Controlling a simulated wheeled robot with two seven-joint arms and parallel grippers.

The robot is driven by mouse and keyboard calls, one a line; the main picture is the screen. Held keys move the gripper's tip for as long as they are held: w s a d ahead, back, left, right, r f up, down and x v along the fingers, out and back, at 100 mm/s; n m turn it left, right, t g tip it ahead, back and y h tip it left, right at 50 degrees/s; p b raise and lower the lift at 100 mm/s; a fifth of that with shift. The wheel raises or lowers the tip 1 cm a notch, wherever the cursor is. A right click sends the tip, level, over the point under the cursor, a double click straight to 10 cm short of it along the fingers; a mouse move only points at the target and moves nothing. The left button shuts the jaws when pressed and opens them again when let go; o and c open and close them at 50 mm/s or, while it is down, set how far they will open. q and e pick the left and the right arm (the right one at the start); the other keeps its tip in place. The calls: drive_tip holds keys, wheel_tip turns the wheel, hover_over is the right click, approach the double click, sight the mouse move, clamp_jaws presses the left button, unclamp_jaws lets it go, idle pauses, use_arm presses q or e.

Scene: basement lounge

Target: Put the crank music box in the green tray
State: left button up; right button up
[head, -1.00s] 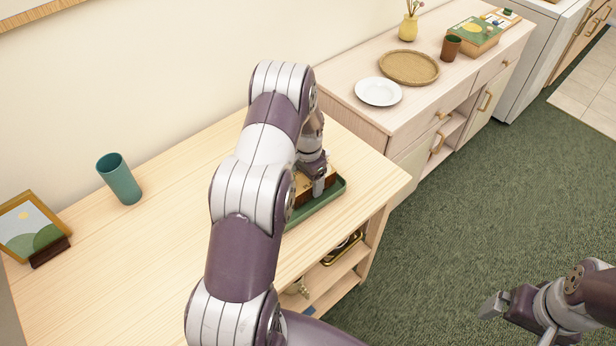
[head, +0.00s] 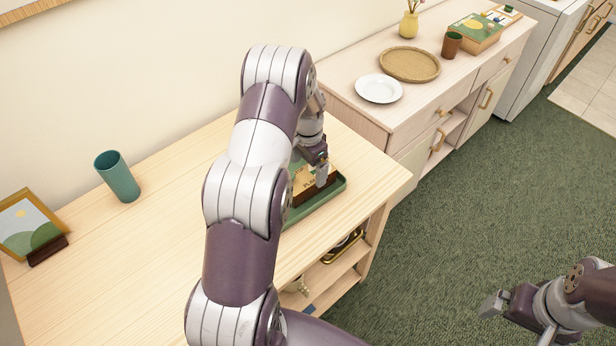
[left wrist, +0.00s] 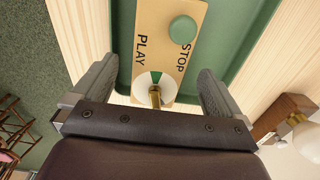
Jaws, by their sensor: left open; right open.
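The crank music box (head: 303,183) has a light wooden top and dark sides, and it sits inside the green tray (head: 318,205) on the wooden table. In the left wrist view its top (left wrist: 160,45) reads PLAY and STOP, with a round green knob and a white-and-green part on a brass post. The tray (left wrist: 235,45) surrounds it there. My left gripper (head: 322,176) is over the box, its open fingers apart on either side of the brass post. My arm hides part of the tray and box. My right gripper (head: 492,305) is open and empty, away over the floor.
A teal cup (head: 118,177) and a picture frame (head: 30,225) stand at the table's left. A cabinet beyond holds a white plate (head: 379,88), woven tray (head: 409,64), brown cup (head: 451,44) and box (head: 475,32). The table's middle left is clear.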

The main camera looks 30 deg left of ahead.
sight(308, 175)
use_arm(q)
wheel_tip(308, 175, up, 7)
drive_tip(key=s+d+r+n, duration=0.1)
drive_tip(key=s+d+r, duration=0.1)
drive_tip(key=s+d, duration=0.6)
drive_tip(key=s+d+r+n+t, duration=0.1)
drive_tip(key=s+d+r+n, duration=0.1)
drive_tip(key=s+d, duration=0.6)
drive_tip(key=s, duration=0.3)
drive_tip(key=shift+s+r+n+b, duration=0.2)
drive_tip(key=shift+n+b, duration=0.1)
drive_tip(key=shift+b, duration=0.1)
